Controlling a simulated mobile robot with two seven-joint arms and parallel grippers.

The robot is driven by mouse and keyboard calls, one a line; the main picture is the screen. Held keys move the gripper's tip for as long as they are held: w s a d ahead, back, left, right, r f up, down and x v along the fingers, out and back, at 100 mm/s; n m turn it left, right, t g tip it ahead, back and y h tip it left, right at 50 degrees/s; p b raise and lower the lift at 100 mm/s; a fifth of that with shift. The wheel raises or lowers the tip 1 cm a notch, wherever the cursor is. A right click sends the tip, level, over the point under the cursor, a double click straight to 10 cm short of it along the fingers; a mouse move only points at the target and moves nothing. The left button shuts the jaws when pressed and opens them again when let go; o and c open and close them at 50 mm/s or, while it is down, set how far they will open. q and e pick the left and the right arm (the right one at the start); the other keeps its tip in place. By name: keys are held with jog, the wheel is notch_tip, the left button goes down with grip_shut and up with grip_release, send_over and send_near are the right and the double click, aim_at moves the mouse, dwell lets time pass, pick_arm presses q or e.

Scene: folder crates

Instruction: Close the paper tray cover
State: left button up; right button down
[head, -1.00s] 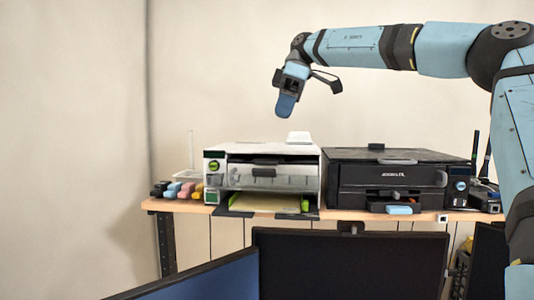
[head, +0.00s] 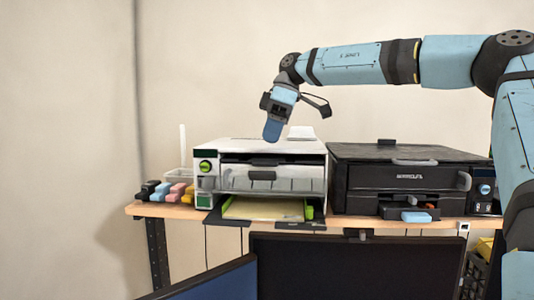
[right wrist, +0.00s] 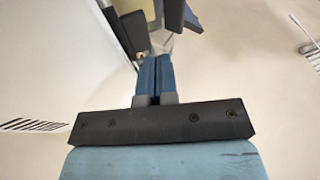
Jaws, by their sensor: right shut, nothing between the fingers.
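A white printer (head: 312,190) stands on the wooden shelf in the head view. Its paper tray cover (head: 265,226) is a dark flap folded out at the bottom front, with yellowish paper (head: 262,208) and a green guide on the tray. My right gripper (head: 272,131) hangs above the white printer's top, fingers pointing down, apart from it. The gripper is shut and empty. In the right wrist view its blue fingers (right wrist: 154,76) are together, with blurred printer parts beyond them. My left gripper is in neither view.
A black printer (head: 405,181) stands to the right on the same shelf (head: 135,209). Small coloured blocks (head: 165,193) lie at the left end. Dark monitors (head: 355,265) stand in front below the shelf.

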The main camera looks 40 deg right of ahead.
aim_at(262, 173)
jog(key=a+f, duration=0.1)
jog(key=f+p, duration=0.1)
jog(key=s+a+f, duration=0.1)
jog(key=f, duration=0.1)
jog(key=shift+s+a, duration=0.1)
jog(key=shift+a, duration=0.25)
jog(key=shift+s+a+f, duration=0.25)
jog(key=shift+s+f, duration=0.05)
jog(key=shift+s, duration=0.05)
jog(key=shift+w+f, duration=0.1)
jog(key=shift+w, duration=0.1)
jog(key=shift+s+d+f, duration=0.1)
jog(key=shift+s+d, duration=0.05)
